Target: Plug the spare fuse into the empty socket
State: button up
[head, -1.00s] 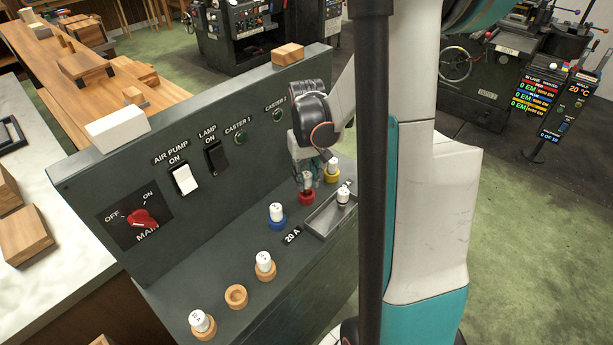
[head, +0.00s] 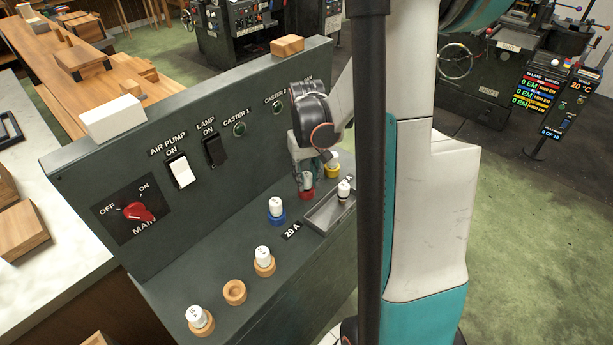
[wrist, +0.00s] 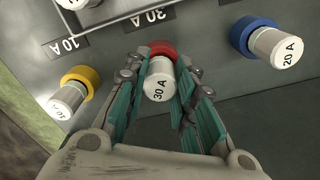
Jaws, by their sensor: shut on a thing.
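In the head view, a white spare fuse (head: 344,189) stands in the small grey tray (head: 322,219) on the console ledge. An empty wooden-ringed socket (head: 235,292) lies nearer the front, between two wooden-ringed sockets with white fuses (head: 262,255) (head: 195,314). My gripper (head: 306,178) is over the red socket (head: 306,194). In the wrist view, my gripper (wrist: 160,75) is shut on the white 30 A fuse (wrist: 159,82), one finger on each side. The fuse is at the red ring (wrist: 163,48); I cannot tell how deeply it sits.
A blue socket with a 20 A fuse (wrist: 276,50) and a yellow socket with a fuse (wrist: 67,101) flank the red one. The upright panel (head: 235,95) with switches stands behind the ledge. The red main switch (head: 137,212) is at its left.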

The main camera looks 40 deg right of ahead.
aim_at(306, 174)
jog(key=shift+f, duration=0.25)
jog(key=o, duration=1.1)
jog(key=shift+o, duration=0.2)
jog(key=shift+r, duration=0.1)
notch_tip(306, 174, up, 12)
